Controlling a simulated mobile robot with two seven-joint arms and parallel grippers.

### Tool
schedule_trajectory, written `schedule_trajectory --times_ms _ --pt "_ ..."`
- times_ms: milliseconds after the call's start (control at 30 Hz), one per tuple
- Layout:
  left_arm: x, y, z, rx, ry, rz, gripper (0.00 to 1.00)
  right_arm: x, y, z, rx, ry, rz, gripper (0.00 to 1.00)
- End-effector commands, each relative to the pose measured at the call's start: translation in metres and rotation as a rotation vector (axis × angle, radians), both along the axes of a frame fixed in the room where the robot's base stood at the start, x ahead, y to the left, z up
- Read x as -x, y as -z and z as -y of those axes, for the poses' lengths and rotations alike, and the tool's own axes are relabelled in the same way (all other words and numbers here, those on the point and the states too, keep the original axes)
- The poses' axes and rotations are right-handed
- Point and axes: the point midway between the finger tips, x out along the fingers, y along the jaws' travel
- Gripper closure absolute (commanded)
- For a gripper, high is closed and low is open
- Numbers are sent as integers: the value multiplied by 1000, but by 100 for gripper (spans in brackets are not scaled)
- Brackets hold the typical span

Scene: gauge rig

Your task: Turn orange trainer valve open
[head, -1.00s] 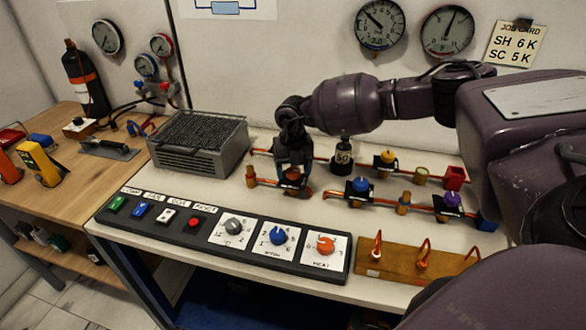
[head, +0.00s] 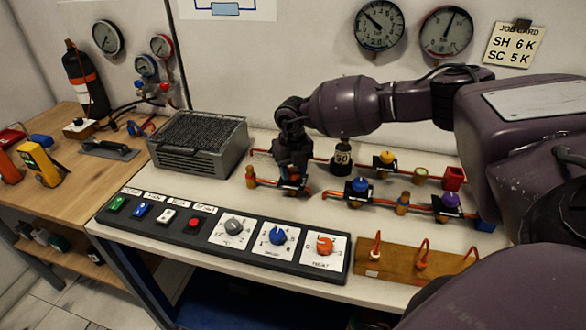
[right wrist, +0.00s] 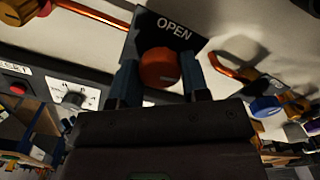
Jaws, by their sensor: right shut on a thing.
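The orange trainer valve's round knob (right wrist: 160,66) sits between the two fingers of my right gripper (right wrist: 159,78) in the right wrist view. The fingers are shut on its sides. A dark plate (right wrist: 168,32) reading OPEN lies just beyond the knob. In the head view my right gripper (head: 291,172) points down over the front pipe at the back of the bench, and it largely hides the knob. My left gripper is not in view.
A blue valve (head: 358,185) and a purple valve (head: 450,199) stand to the right along the pipe. The switch panel (head: 190,243) lies in front, and a grey vented box (head: 198,145) stands left.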

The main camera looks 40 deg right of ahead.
Motion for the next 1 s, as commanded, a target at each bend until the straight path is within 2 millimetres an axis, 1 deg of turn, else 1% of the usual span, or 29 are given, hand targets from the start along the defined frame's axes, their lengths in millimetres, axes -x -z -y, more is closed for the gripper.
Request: schedule_trajectory --times_ms 100,267,667,1000 --pt "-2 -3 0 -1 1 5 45 0 -2 0 0 -98 1 82" --pt "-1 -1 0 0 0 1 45 -1 -2 0 0 -250 3 82" --pt "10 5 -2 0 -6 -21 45 -1 -1 0 0 -631 3 82" --pt "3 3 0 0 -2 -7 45 -1 0 0 1 -954 3 82"
